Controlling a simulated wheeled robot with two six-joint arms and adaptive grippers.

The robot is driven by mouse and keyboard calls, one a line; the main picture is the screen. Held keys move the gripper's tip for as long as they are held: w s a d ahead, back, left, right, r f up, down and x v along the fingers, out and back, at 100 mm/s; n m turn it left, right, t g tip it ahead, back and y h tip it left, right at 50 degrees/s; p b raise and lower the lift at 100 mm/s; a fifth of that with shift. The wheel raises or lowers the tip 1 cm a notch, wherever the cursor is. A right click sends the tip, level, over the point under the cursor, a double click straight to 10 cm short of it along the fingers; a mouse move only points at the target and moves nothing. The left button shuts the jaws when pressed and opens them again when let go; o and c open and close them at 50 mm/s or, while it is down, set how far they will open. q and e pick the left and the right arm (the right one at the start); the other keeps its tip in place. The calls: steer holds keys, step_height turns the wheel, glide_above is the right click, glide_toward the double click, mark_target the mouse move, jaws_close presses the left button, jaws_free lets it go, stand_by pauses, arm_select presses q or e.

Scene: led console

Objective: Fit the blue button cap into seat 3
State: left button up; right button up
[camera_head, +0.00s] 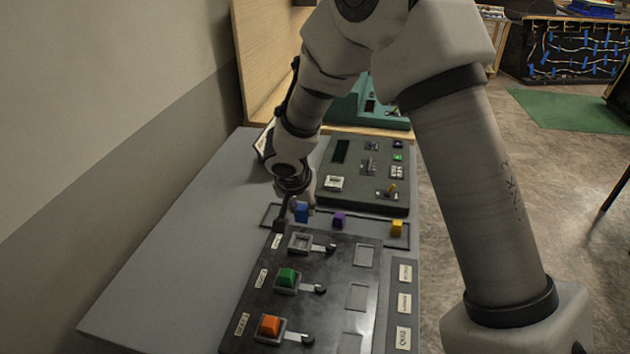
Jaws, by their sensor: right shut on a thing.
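The blue button cap (301,213) is at the left part of the shallow tray (368,231) behind the black console panel (335,270). My right gripper (293,212) comes down from above and is shut on the blue cap; whether the cap still touches the tray I cannot tell. The rearmost seat (300,243) on the panel is empty, just in front of the cap. A green cap (287,277) sits in the middle seat and an orange cap (269,325) in the front seat. The seat labels are too small to read surely. My left gripper is out of view.
A purple cap (339,219) and a yellow cap (397,228) stand in the tray, right of the blue one. Small black-knobbed levers (320,289) stick out beside the seats. A dark green control box (355,190) stands behind. The grey table (180,270) is clear at left.

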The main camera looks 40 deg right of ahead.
mark_target(299, 222)
steer(key=f+b, duration=0.1)
steer(key=f, duration=0.1)
steer(key=f+b, duration=0.1)
steer(key=f, duration=0.1)
steer(key=f+b, duration=0.1)
steer(key=f, duration=0.1)
steer(key=shift+w+f+b, duration=0.3)
steer(key=shift+w+b, duration=0.05)
steer(key=shift+w, duration=0.05)
steer(key=shift+w+a+f, duration=0.15)
steer(key=shift+w+f, duration=0.15)
steer(key=shift+f, duration=0.1)
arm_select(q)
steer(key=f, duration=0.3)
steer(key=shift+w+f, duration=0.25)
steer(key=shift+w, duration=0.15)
arm_select(e)
steer(key=shift+s+r, duration=0.15)
steer(key=shift+s, duration=0.05)
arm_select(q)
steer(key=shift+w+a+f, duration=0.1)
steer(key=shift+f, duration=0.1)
arm_select(e)
steer(key=shift+w, duration=0.15)
arm_select(q)
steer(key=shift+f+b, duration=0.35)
steer(key=shift+b, duration=0.25)
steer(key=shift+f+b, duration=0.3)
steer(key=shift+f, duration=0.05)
